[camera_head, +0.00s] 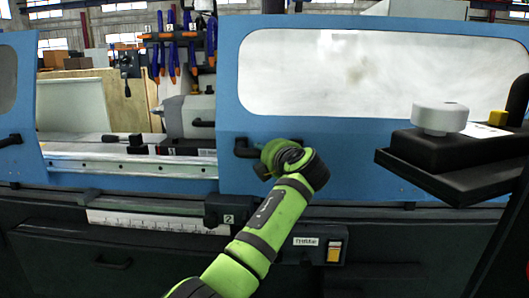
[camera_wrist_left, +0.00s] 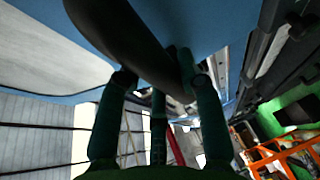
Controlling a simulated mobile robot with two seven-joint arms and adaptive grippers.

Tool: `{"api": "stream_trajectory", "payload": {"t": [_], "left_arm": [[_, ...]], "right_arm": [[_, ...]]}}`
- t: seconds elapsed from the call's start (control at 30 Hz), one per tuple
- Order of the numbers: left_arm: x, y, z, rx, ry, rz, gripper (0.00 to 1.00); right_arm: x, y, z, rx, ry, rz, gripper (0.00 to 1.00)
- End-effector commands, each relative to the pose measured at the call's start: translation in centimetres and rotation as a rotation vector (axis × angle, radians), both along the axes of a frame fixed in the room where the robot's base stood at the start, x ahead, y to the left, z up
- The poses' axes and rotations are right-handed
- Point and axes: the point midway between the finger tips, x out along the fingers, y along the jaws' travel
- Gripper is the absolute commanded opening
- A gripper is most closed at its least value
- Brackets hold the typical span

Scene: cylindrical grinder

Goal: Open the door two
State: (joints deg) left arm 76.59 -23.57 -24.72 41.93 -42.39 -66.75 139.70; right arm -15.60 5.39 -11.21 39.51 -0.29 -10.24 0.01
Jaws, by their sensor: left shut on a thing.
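A blue sliding door (camera_head: 300,165) with a wide, pale window stands on the right side of the grinder. Its black handle (camera_head: 243,149) is at the door's lower left corner. In the left wrist view the handle (camera_wrist_left: 112,30) is a dark curved bar. My left gripper (camera_wrist_left: 160,80) has its fingers closed around this bar. In the head view my green left arm reaches up to the handle, and its wrist hides the fingers. Another blue door (camera_head: 22,110) with a black handle (camera_head: 10,141) is at the far left. My right gripper is not in view.
Between the doors is a wide opening showing the machine bed (camera_head: 130,166) and a grey headstock (camera_head: 188,118). A black shelf (camera_head: 455,160) with a white round knob (camera_head: 440,118) juts out at the right. A yellow switch (camera_head: 334,251) is on the lower front.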

Motion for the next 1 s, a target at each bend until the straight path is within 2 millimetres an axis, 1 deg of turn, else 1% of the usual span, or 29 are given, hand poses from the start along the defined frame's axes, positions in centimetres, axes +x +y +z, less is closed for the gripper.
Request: {"api": "stream_trajectory", "payload": {"t": [0.13,0.17,0.2,0.23,0.47,0.57,0.67,0.77,0.87,1.0], "left_arm": [[0.1,0.1,0.0,-0.004,-0.001,0.001,0.00],[0.1,0.1,0.0,-0.004,-0.001,0.001,0.40],[0.1,0.2,0.0,-0.004,-0.001,0.002,0.56],[0.1,0.2,0.0,-0.004,-0.001,0.002,0.61],[0.1,0.2,0.1,-0.001,-0.002,0.001,0.61],[0.0,0.1,0.1,-0.001,-0.002,0.001,0.61],[-0.3,0.0,0.2,-0.002,-0.004,0.000,0.61],[-0.9,-0.3,0.2,-0.002,-0.003,0.001,0.61],[-2.0,-0.7,0.4,-0.003,-0.004,0.000,0.61],[-4.3,-1.4,0.9,-0.003,-0.005,-0.001,0.61]], "right_arm": [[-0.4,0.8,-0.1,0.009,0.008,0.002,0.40],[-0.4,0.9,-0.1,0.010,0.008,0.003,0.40],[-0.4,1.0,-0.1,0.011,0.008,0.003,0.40],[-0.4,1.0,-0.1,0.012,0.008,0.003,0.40],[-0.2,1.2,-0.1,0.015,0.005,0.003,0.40],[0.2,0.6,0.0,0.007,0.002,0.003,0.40],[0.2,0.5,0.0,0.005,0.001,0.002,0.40],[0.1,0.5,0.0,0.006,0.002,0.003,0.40],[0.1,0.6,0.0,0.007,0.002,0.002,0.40],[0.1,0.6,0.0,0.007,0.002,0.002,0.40]]}}
